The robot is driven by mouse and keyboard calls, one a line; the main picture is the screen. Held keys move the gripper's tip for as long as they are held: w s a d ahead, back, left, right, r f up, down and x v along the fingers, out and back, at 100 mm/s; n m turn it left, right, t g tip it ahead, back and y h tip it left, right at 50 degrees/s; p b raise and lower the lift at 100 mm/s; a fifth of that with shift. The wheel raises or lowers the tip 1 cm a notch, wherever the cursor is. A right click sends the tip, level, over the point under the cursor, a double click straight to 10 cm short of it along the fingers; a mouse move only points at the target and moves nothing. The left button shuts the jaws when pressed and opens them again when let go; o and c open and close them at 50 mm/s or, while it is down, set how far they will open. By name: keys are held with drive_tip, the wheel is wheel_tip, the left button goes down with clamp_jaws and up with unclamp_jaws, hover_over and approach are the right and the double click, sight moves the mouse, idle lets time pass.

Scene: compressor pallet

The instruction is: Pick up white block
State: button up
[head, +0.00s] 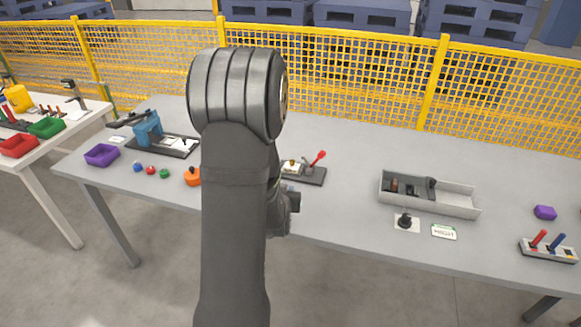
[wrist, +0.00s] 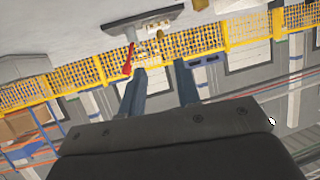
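My gripper (wrist: 161,70) shows in the wrist view with its two fingers apart and nothing between them. In the head view my own arm hides the gripper. No separate white block can be made out for certain. A small pale piece (head: 290,166) sits on a dark plate with a red lever (head: 319,157), just right of my arm. In the wrist view the dark plate (wrist: 140,20) and red lever (wrist: 128,61) appear upside down beyond the fingertips. Another small whitish patch (head: 182,143) shows on the base of the blue press (head: 147,130).
The grey table (head: 340,150) has a purple tray (head: 102,155), small coloured balls and an orange object (head: 192,177) at left. A grey divided bin (head: 456,200), a black knob (head: 404,220) and a joystick box (head: 548,249) stand right. A yellow fence (head: 350,85) runs behind.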

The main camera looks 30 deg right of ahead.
drive_tip(key=w+d+g+y, duration=0.1)
drive_tip(key=w+d+g, duration=0.15)
drive_tip(key=w, duration=0.45)
drive_tip(key=m+g+y, duration=0.2)
drive_tip(key=m+g, duration=0.3)
drive_tip(key=g, duration=0.1)
approach(292, 160)
drive_tip(key=x, duration=0.3)
drive_tip(key=shift+w+d+f, duration=0.15)
drive_tip(key=shift+s+x, duration=0.2)
drive_tip(key=shift+x, duration=2.45)
clamp_jaws()
